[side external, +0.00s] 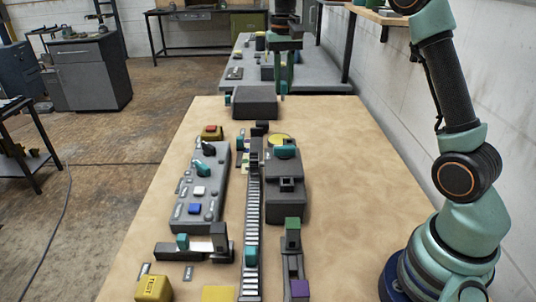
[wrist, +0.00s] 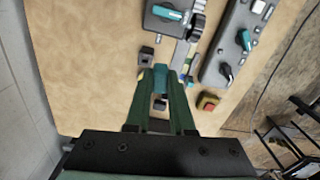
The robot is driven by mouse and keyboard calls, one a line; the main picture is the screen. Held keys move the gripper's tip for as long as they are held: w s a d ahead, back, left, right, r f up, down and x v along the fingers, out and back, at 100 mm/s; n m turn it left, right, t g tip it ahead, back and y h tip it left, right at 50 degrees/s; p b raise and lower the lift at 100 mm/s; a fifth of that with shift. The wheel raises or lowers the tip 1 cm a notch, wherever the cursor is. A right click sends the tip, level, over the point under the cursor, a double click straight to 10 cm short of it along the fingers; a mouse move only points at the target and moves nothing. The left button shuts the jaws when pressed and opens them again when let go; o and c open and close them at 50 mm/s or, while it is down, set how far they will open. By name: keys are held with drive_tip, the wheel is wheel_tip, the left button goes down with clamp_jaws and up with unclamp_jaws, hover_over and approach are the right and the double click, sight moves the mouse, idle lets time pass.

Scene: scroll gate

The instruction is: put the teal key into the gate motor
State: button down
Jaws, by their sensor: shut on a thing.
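My gripper (side external: 283,82) is up at the far end of the table, above the surface. In the wrist view its two dark green fingers (wrist: 168,72) are closed on the teal key (wrist: 160,77), which is mostly hidden between them. A dark housing (side external: 286,196), apparently the gate motor, stands beside the toothed strip, apart from my gripper and nearer the side camera. It has a yellow disc and a teal knob on top. It also shows in the wrist view (wrist: 160,24), ahead of the fingertips. I cannot make out a key opening.
A grey control panel (side external: 208,190) with knobs and buttons lies left of the toothed strip (side external: 252,210). A red button on a yellow base (side external: 212,132) is beyond it. A dark box (side external: 253,104) stands at the far edge. The table's right side is clear.

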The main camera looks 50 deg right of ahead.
drive_tip(key=shift+s+a+f+n, duration=0.7)
drive_tip(key=shift+s+a+f, duration=1.25)
drive_tip(key=shift+s, duration=0.1)
drive_tip(key=shift+s+a+f+n, duration=0.7)
drive_tip(key=shift+s+a+f, duration=1.25)
drive_tip(key=shift+s+f, duration=0.1)
drive_tip(key=shift+s+a+f+n, duration=0.7)
drive_tip(key=shift+s+a+f, duration=1.25)
drive_tip(key=shift+s, duration=0.1)
drive_tip(key=shift+f, duration=1.4)
drive_tip(key=shift+c, duration=1.1)
unclamp_jaws()
wheel_tip(320, 180, up, 7)
